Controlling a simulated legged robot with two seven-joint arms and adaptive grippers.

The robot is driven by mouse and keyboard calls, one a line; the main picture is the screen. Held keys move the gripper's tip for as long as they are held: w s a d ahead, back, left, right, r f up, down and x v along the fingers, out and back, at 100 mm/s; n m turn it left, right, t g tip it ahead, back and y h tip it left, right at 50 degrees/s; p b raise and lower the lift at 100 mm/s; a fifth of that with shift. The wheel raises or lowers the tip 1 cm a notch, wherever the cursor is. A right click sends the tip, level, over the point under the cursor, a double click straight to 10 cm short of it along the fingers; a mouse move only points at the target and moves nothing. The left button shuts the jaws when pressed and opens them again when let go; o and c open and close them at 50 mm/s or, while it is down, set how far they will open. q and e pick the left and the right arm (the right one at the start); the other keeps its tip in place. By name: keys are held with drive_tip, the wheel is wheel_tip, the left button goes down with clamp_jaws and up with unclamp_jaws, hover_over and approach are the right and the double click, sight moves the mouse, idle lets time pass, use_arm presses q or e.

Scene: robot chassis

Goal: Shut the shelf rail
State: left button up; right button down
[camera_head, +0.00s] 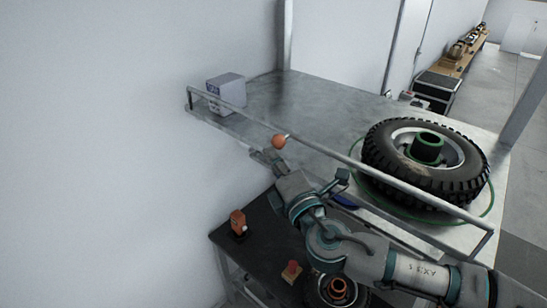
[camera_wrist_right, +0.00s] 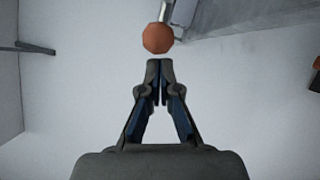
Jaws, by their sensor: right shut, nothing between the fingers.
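The shelf rail (camera_head: 320,150) is a long silver bar along the front edge of the metal shelf (camera_head: 310,95). An orange ball knob (camera_head: 279,142) sits on a short stem at the rail; the knob also shows at the top of the right wrist view (camera_wrist_right: 158,38). My right gripper (camera_head: 264,157) is just below and left of the knob in the head view. In the right wrist view its fingertips (camera_wrist_right: 160,65) are together, empty, with a small visual gap to the knob. My left gripper is not in view.
A large tyre (camera_head: 390,165) lies on the shelf's right side, and a grey box (camera_head: 226,92) stands near its left end. A dark lower table (camera_head: 255,235) holds an orange item (camera_head: 238,222) and a red item (camera_head: 291,271). A white wall is at left.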

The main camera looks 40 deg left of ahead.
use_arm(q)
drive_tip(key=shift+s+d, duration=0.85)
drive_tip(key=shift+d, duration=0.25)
use_arm(e)
drive_tip(key=shift+w+a+r, duration=0.1)
drive_tip(key=shift+w+r, duration=0.05)
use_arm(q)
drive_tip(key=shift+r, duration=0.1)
use_arm(e)
drive_tip(key=v, duration=1.2)
